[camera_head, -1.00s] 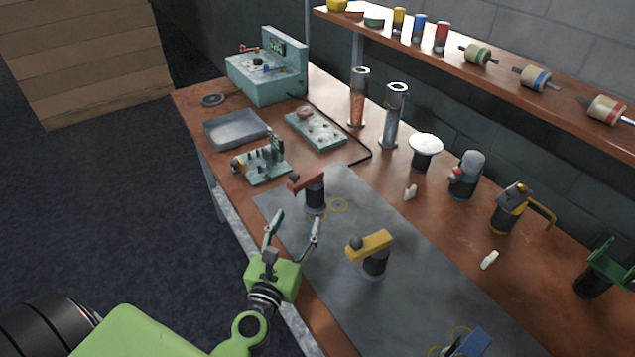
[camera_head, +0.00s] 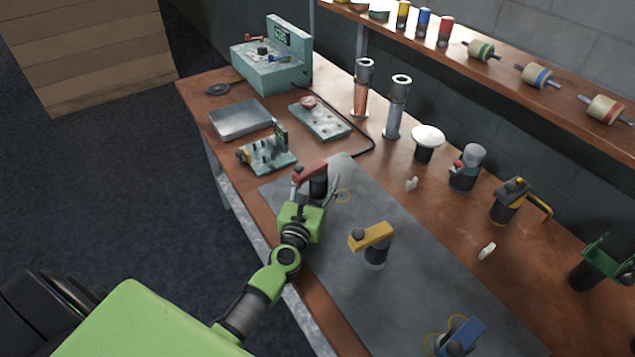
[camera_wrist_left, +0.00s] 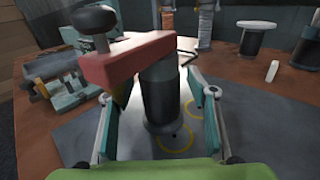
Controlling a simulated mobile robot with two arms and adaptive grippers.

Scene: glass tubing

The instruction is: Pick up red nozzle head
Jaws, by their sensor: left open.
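The red nozzle head (camera_head: 311,170) is a red arm with a dark knob on a dark cylinder, upright on the grey mat (camera_head: 400,293). In the left wrist view the red nozzle head (camera_wrist_left: 128,58) fills the middle, its cylinder standing on the mat close to a yellow ring. My left gripper (camera_head: 314,190) is open, with its fingers on either side of the cylinder. In the left wrist view the left gripper's (camera_wrist_left: 158,120) teal finger pads stand apart from the cylinder, with gaps on both sides. My right gripper is not in view.
A yellow nozzle head (camera_head: 372,240) stands on the mat to the right, and a blue one (camera_head: 460,337) is nearer the front. A small teal device (camera_head: 267,155) sits just left of the red one. A white-topped stand (camera_head: 428,138) is behind.

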